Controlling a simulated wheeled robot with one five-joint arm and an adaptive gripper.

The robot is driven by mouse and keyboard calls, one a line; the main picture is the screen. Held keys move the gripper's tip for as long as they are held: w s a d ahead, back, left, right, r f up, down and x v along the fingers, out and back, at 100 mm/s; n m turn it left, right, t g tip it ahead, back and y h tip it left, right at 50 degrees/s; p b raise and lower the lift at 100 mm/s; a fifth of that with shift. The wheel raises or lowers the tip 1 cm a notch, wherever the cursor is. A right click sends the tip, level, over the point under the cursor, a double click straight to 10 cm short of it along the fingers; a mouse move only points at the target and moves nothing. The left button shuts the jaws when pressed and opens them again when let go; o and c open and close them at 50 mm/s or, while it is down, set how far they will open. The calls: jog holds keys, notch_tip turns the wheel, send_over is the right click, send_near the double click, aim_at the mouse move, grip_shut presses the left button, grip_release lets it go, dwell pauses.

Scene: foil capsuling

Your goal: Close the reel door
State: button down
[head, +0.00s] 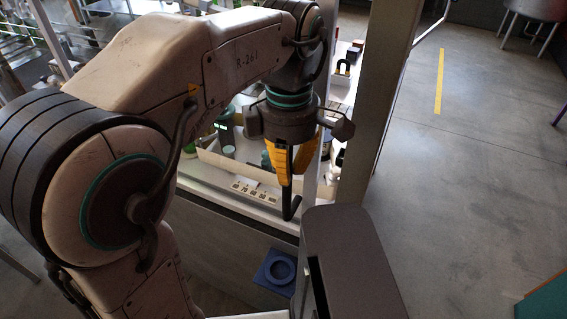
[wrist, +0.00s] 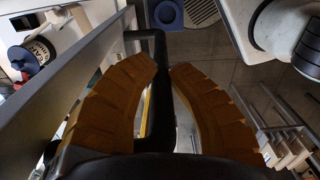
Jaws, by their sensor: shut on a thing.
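My gripper (head: 291,172), with orange ribbed fingers, points down at the front edge of the workstation. It is shut on a black bar handle (head: 292,208), whose lower end shows below the fingers. In the wrist view the handle (wrist: 160,95) runs between the two fingers (wrist: 163,66) and bends left to a long grey frame member (wrist: 75,88). This member looks like the edge of the reel door, seen nearly edge-on. I cannot tell how far the door stands from its closed position. My arm hides much of the workstation.
A worktop with a numbered strip (head: 255,191) and small items lies behind my gripper. A blue block with a round recess (head: 277,269) sits low in front. A pale post (head: 385,105) stands to the right. Open floor (head: 470,170) lies beyond it.

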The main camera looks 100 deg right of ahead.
jog(key=shift+f, duration=0.1)
jog(key=c, duration=1.2)
grip_release()
notch_tip(320, 180, up, 11)
jog(key=shift+s+f, duration=0.1)
jog(key=shift+r, duration=0.6)
jog(key=shift+c, duration=0.3)
